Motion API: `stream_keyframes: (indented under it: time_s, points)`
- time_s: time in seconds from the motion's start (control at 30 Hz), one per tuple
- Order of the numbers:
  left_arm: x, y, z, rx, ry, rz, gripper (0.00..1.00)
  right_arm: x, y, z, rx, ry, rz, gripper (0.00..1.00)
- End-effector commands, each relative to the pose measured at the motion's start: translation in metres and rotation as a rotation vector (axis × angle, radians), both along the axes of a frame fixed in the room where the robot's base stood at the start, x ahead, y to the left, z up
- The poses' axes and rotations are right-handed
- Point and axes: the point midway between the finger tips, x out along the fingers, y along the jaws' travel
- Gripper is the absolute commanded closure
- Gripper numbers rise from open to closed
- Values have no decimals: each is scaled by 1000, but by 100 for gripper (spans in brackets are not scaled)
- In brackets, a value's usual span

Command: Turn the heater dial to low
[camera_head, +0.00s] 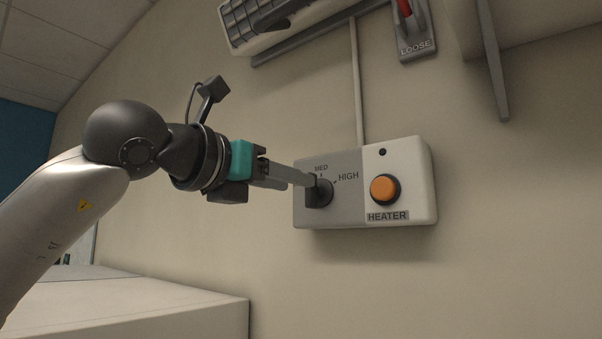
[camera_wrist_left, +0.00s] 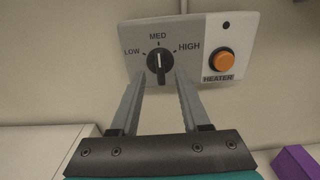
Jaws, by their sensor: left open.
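The heater panel (camera_head: 343,211) is a grey and white box on the wall, with LOW, MED and HIGH marked around a black dial (camera_wrist_left: 158,64). In the left wrist view the dial's white line stands about upright, toward MED. An orange button (camera_head: 384,189) sits right of the dial, above the HEATER label. My left gripper (camera_head: 312,181) is open, its two fingers reaching toward the dial. In the left wrist view the fingertips (camera_wrist_left: 160,76) lie either side of the dial's lower part; contact cannot be told. In the head view the fingers partly hide the dial and LOW.
A heater unit (camera_head: 285,22) and a red-handled lever (camera_head: 408,25) marked LOOSE are above the panel. A bracketed shelf (camera_head: 540,25) is at upper right. A white cabinet top (camera_head: 130,300) is below left. A purple box (camera_wrist_left: 296,162) shows in the left wrist view.

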Motion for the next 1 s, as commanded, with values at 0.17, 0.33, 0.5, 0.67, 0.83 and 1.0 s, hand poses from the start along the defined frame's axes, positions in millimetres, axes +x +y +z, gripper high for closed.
stream_keyframes:
  time_s: [0.17, 0.33, 0.5, 0.67, 0.83, 1.0]
  points:
    - [21, -15, 1, 0, 1, 0, 54, 0, 1, 11, 1, 0, 1, 25]
    - [29, -21, 0, 1, 0, -1, 54, 0, 1, 13, 1, 0, 1, 25]
    - [30, -22, -1, 1, -1, 0, 54, 0, 1, 13, 1, -1, 1, 25]
    - [30, -21, -1, 1, -1, 0, 60, 0, 2, 13, 2, -1, 1, 25]
    - [29, -21, 0, 1, -1, 0, 80, 0, 2, 13, 3, 0, 1, 25]
    - [29, -21, 0, 1, -1, 0, 99, 0, 2, 13, 3, 0, 0, 25]
